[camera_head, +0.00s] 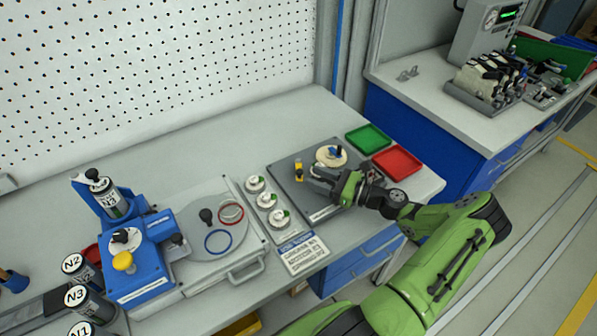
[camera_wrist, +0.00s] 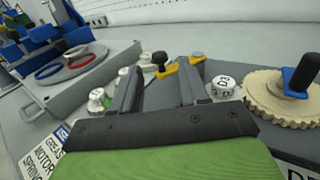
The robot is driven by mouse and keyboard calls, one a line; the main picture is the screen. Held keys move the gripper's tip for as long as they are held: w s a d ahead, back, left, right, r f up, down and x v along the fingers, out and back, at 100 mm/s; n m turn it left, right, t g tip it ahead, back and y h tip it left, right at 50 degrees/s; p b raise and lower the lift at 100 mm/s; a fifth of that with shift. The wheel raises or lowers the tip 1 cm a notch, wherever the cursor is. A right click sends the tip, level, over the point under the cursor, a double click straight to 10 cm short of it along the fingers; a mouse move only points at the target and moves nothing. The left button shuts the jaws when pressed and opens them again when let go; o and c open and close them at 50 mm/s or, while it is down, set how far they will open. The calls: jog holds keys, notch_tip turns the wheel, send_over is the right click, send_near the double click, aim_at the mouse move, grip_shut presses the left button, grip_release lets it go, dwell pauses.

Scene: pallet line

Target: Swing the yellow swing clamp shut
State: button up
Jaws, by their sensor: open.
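The yellow swing clamp (camera_head: 298,166) stands on the left part of a dark grey plate (camera_head: 284,186), with a small dark knob by it. In the wrist view a yellow arm with a black knob (camera_wrist: 172,69) lies just beyond my fingertips. A second yellow piece with a grey knob (camera_wrist: 197,58) is right beside it; I cannot tell whether the two are joined. My gripper (camera_head: 317,181) is over the plate, to the right of and nearer than the clamp. In the wrist view its fingers (camera_wrist: 157,78) are apart with nothing held between them.
A cream toothed disc (camera_wrist: 262,103) with a blue piece and black handle stands right of my gripper. Round white labelled parts (camera_head: 270,199) sit on a strip to the left. A green tray (camera_head: 368,138) and a red tray (camera_head: 397,162) lie behind and right.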

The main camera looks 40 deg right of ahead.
aim_at(299, 170)
jog(key=x, duration=0.6)
grip_shut()
